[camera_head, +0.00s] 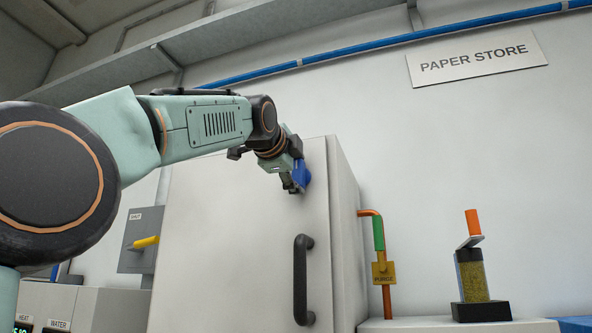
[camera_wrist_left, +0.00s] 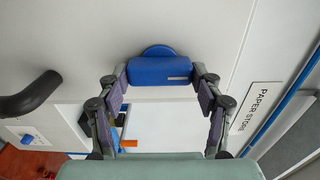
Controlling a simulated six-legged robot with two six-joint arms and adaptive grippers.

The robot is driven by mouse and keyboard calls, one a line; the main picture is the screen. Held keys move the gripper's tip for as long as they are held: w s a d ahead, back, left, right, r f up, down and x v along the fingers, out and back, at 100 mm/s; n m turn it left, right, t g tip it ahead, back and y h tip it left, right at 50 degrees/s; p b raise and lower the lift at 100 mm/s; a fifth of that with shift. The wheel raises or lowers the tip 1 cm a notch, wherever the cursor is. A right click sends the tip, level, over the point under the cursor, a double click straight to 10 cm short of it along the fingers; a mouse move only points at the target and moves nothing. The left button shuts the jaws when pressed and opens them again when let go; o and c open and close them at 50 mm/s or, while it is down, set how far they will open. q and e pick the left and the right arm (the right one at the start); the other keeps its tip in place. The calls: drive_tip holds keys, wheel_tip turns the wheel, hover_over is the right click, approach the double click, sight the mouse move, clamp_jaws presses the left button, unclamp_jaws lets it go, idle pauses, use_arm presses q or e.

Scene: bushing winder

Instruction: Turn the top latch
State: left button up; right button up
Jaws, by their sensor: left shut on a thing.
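The blue top latch (camera_head: 304,173) is near the upper right edge of the front of a tall pale cabinet door (camera_head: 235,240). My left gripper (camera_head: 296,180) reaches it from the left and partly hides it. In the left wrist view the latch (camera_wrist_left: 160,71) is a blue bar with a rounded blue base behind it and a small pale mark near its right end. The two fingers of my left gripper (camera_wrist_left: 161,78) are at the bar's two ends, shut on it. My right gripper is in neither view.
A black door handle (camera_head: 302,280) stands out below the latch. A grey switch box (camera_head: 141,240) with a yellow lever is at left.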

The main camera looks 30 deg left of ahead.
use_arm(q)
drive_tip(key=shift+s+r, duration=0.1)
drive_tip(key=shift+r, duration=0.2)
